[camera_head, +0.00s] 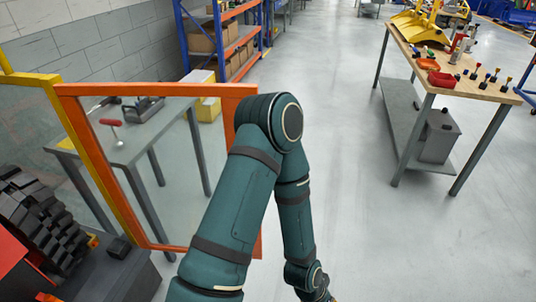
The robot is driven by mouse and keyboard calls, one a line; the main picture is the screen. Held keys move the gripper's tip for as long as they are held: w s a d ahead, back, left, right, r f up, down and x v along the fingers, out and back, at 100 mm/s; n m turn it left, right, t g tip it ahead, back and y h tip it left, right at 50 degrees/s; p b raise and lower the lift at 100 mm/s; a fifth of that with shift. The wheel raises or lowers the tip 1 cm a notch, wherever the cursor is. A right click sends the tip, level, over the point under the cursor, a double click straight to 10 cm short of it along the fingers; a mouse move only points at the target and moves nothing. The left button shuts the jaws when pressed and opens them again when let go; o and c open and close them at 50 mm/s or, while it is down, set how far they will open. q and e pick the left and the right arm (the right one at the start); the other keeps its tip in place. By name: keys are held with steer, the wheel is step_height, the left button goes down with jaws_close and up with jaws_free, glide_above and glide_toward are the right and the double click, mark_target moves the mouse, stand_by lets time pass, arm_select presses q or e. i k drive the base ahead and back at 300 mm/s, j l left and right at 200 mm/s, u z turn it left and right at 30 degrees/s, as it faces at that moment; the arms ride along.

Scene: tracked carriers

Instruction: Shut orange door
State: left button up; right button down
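The orange door (158,89) is on the left, a clear panel in an orange frame. Its left side meets the yellow frame (62,110) of the machine, and the door stands open, swung out from it. One of my teal arms comes in from the bottom left of centre, bends at the elbow and runs down to the bottom edge. It covers part of the door's right side; I cannot tell whether it touches it. Neither gripper's fingers show; the visible arm's end is cut off at the bottom edge.
Dark stepped machine parts (40,225) sit inside the machine at the left. A grey table (150,140) shows through and behind the door panel. A wooden workbench (455,75) with tools stands at the right. The floor (350,130) between is clear.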

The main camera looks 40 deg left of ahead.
mark_target(230, 95)
steer(key=i+l, duration=0.15)
steer(key=i, duration=0.55)
steer(key=i+l, duration=0.1)
steer(key=i, duration=0.55)
steer(key=i+u, duration=0.25)
steer(key=u, duration=0.15)
steer(key=i+l+u, duration=0.2)
steer(key=u, duration=0.2)
steer(key=i+l+u, duration=0.2)
steer(key=u, duration=0.25)
steer(key=i+l+u, duration=0.1)
steer(key=u, duration=0.35)
steer(key=i+l+u, duration=0.2)
steer(key=u, duration=0.25)
steer(key=i+l+u, duration=0.1)
steer(key=u, duration=0.35)
steer(key=i+l+u, duration=0.1)
steer(key=u, duration=0.35)
steer(key=l+u, duration=0.25)
steer(key=u, duration=0.15)
steer(key=i+l+u, duration=0.1)
steer(key=l+u, duration=0.15)
steer(key=u, duration=0.2)
steer(key=i+l+u, duration=0.1)
steer(key=l+u, duration=0.3)
steer(key=i+l+u, duration=0.1)
steer(key=l+u, duration=0.15)
steer(key=u, duration=0.15)
steer(key=l+u, duration=0.35)
